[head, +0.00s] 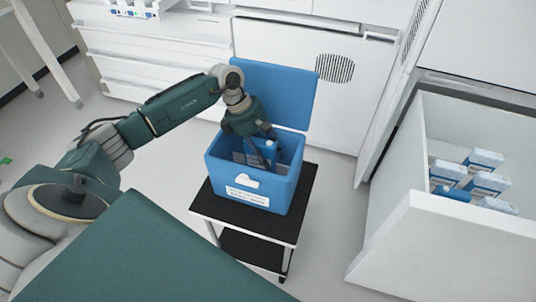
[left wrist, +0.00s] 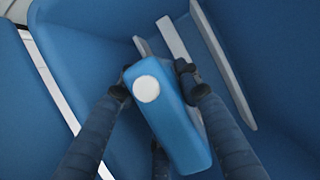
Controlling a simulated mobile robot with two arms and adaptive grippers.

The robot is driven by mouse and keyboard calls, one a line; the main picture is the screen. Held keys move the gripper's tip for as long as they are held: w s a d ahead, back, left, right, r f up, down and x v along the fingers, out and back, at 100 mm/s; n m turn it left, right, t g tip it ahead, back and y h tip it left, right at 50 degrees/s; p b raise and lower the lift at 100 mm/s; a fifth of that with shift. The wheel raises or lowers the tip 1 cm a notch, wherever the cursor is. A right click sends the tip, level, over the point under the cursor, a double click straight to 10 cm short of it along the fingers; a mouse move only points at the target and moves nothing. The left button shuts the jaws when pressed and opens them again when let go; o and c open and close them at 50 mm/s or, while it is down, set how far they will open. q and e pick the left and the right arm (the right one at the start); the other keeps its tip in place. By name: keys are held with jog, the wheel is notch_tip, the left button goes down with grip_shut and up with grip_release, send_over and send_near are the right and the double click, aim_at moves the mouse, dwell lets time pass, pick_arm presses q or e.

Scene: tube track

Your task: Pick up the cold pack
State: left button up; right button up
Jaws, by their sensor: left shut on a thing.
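The cold pack is a blue block with a round white cap; it shows large in the left wrist view (left wrist: 178,125) and as a small blue piece in the head view (head: 270,147). My left gripper (left wrist: 155,82) is shut on the cold pack, with fingers on both sides of it. In the head view the left gripper (head: 262,150) reaches down into the open blue cooler box (head: 232,187). The pack is upright or slightly tilted, inside or just above the box; its lower end is hidden. My right gripper is not in view.
The cooler stands on a small black-topped table (head: 215,210), its blue lid (head: 275,92) raised behind. Grey-white strips (left wrist: 225,65) line the box inside. An open white drawer (head: 420,235) at right holds several blue-and-white packs (head: 483,160). White cabinets stand behind.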

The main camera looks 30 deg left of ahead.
pick_arm(q)
notch_tip(320, 180, up, 20)
jog(key=p, duration=0.1)
jog(key=shift+p, duration=0.35)
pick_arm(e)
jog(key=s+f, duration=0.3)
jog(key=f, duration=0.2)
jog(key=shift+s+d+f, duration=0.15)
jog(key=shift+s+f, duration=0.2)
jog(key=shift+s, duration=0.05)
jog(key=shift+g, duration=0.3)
